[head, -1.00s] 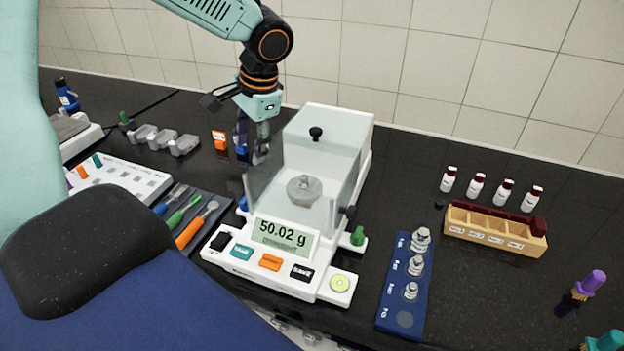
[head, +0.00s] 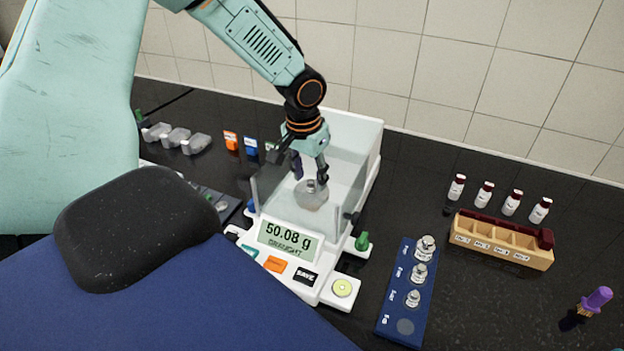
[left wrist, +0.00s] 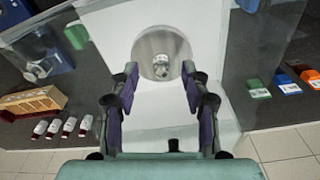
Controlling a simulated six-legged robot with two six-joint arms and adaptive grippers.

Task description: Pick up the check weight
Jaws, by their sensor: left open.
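The check weight, a small metal knobbed weight (head: 311,186), stands on the round pan (head: 309,204) inside the balance's glass chamber. The balance display (head: 287,240) reads 50.08 g. My left gripper (head: 309,171) is inside the chamber, open and empty, just above the weight. In the left wrist view the weight (left wrist: 161,69) appears between the spread fingertips (left wrist: 160,76) on the pan (left wrist: 158,42), with gaps on both sides. I cannot tell from these views how far the fingertips are above it. My right gripper is not in view.
The glass walls (head: 345,135) stand close around my left gripper. A blue weight holder (head: 394,320) with several metal weights lies to the right. Behind it are a wooden rack (head: 490,247) and capped vials (head: 484,194). Small grey trays (head: 196,144) sit at the left.

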